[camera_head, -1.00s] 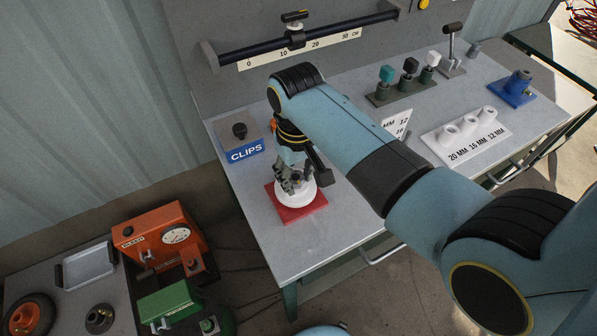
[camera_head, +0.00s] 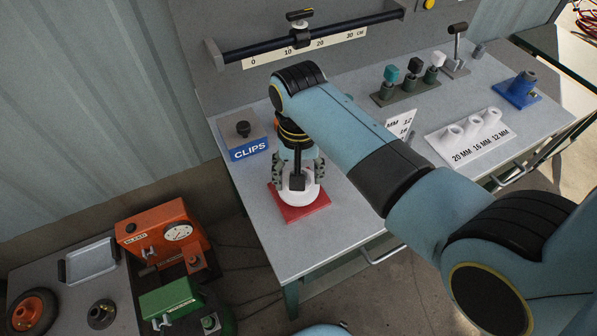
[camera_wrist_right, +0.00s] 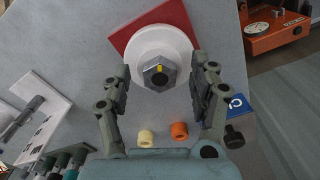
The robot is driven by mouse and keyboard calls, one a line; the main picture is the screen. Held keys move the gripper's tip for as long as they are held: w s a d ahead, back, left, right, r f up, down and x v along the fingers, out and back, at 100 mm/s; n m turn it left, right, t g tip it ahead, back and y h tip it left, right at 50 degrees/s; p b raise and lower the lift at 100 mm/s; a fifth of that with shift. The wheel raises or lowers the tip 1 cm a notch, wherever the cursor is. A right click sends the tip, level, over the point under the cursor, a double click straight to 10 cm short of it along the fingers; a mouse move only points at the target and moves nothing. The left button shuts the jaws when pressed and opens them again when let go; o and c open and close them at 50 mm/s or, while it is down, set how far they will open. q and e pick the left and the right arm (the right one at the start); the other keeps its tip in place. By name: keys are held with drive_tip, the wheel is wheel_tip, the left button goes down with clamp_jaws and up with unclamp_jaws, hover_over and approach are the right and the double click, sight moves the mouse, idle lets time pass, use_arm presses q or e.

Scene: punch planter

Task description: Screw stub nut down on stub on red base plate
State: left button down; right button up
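The red base plate (camera_head: 301,208) lies near the table's front left corner; it also shows in the wrist view (camera_wrist_right: 133,37). A white round piece (camera_wrist_right: 180,50) sits on it. The grey hex stub nut (camera_wrist_right: 159,74), with a yellow mark, is at the centre of the white piece. The stub is hidden under the nut. My right gripper (camera_head: 298,178) points down over the white piece. In the wrist view its fingers (camera_wrist_right: 161,86) are open, one on each side of the nut, with gaps. My left gripper is not in view.
The blue CLIPS box (camera_head: 248,150) stands behind left of the plate. A white sizes block (camera_head: 470,137), coloured-knob rack (camera_head: 407,91) and blue plate (camera_head: 518,92) stand to the right. The table front is clear.

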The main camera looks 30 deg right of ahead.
wheel_tip(320, 180, up, 12)
idle(0.6)
drive_tip(key=shift+s+f, duration=0.1)
idle(0.4)
